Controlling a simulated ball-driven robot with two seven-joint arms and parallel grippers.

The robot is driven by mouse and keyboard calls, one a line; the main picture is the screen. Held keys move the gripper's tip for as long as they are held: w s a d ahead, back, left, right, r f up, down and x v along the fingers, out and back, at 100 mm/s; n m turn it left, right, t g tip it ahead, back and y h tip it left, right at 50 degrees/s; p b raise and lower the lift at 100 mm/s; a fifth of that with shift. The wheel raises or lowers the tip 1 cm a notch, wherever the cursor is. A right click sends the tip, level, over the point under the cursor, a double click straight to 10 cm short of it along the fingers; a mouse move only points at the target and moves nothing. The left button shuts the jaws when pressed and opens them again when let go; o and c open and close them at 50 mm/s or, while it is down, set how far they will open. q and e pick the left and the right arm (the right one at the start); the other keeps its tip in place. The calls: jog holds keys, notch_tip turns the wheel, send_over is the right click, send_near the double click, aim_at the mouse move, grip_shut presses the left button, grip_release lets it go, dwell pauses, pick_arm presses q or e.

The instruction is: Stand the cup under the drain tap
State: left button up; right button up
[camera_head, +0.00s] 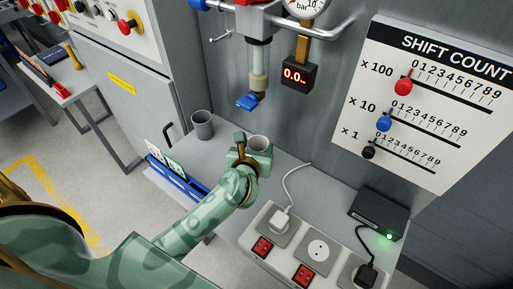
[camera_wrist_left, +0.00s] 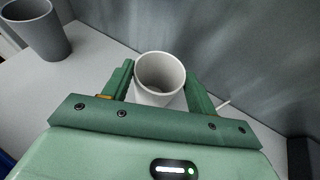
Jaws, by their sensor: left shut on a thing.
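A light grey-white cup (camera_head: 259,143) is upright between the fingers of my left gripper (camera_head: 249,150), which is shut on it. In the left wrist view the cup (camera_wrist_left: 160,85) shows its open mouth, with a green finger on each side. I cannot tell whether its base touches the shelf. The drain tap (camera_head: 247,102) has a blue lever and hangs under the clear bowl on the wall unit, above the cup and slightly to its left in the picture. My right gripper is not in view.
A darker grey cup (camera_head: 202,125) stands on the grey shelf (camera_head: 290,177) left of my gripper; it also shows in the left wrist view (camera_wrist_left: 38,28). A socket strip with a white plug (camera_head: 281,221) and a black box (camera_head: 378,213) lie to the right. A digital gauge (camera_head: 296,75) hangs beside the tap.

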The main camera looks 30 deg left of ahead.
pick_arm(q)
jog(key=o, duration=0.8)
jog(key=shift+f, duration=0.15)
jog(key=shift+c, duration=0.2)
jog(key=o, duration=0.4)
jog(key=shift+r, duration=0.35)
jog(key=p+v, duration=0.2)
jog(key=v, duration=1)
